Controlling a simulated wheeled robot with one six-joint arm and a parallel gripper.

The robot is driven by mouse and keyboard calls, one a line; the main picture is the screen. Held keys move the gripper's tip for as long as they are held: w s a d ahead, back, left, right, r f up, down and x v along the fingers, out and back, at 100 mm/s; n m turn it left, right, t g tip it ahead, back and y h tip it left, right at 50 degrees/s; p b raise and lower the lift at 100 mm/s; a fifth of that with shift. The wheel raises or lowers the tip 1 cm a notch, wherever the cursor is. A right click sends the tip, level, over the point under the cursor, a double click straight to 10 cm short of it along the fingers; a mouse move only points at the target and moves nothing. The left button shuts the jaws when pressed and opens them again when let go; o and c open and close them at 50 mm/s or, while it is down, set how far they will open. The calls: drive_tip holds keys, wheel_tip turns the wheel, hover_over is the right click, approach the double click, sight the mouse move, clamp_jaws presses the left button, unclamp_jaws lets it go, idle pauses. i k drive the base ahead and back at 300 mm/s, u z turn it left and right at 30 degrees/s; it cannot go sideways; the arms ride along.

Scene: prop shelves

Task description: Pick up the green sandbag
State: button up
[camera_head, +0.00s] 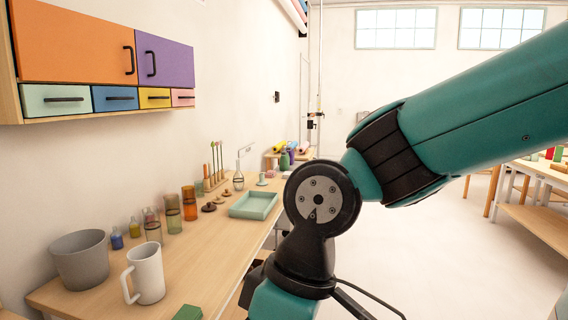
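A small flat dark green thing (187,313) lies on the near front part of the wooden counter (215,262). The bottom edge of the picture cuts it off, so I cannot tell whether it is the green sandbag. Another green thing (284,161) stands far off near the counter's far end, too small to make out. No other likely sandbag shows clearly. My teal and black arm crosses the right and middle of the view and runs down out of the picture. My gripper is out of view.
A white mug (147,275) and a grey pot (80,260) stand near the green thing. Several bottles and amber jars (173,215) line the wall. A pale green tray (253,205) lies farther along. Cabinets (100,50) hang above. Open floor (450,255) lies to the right.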

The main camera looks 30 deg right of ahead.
sight(284, 163)
drive_tip(key=z, duration=0.35)
drive_tip(key=i, duration=0.55)
drive_tip(key=z, duration=1.1)
drive_tip(key=i, duration=1.7)
drive_tip(key=z, duration=0.25)
drive_tip(key=i, duration=1.6)
drive_tip(key=u, duration=1.35)
drive_tip(key=i, duration=1.05)
drive_tip(key=u, duration=0.75)
